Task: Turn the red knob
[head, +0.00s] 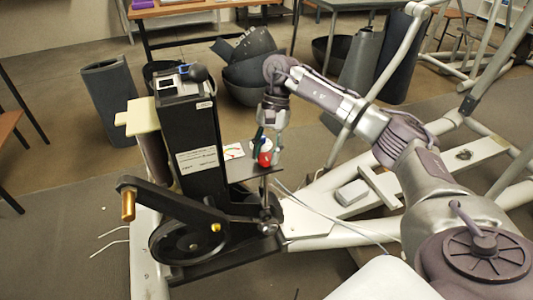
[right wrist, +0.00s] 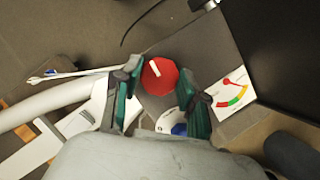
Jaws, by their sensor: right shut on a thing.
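The red knob (head: 265,159) sits at the edge of a dark plate (head: 240,171) on the elliptical's black console unit. In the right wrist view the red knob (right wrist: 160,78) is round, with a short white mark on its face tilted toward the upper left. My right gripper (head: 268,146) comes down from above, its fingers on either side of the knob. In the right wrist view my right gripper (right wrist: 160,72) has its green-padded fingers shut on the knob, which shows between the tips. My left gripper is in neither view.
A gauge card (right wrist: 234,93) with red, yellow and green bands lies on the plate beside the knob. The tall black housing (head: 197,145) stands left of the gripper. A crank arm with a brass-coloured pedal pin (head: 128,205) is lower left. White frame tubes and thin cables run to the right.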

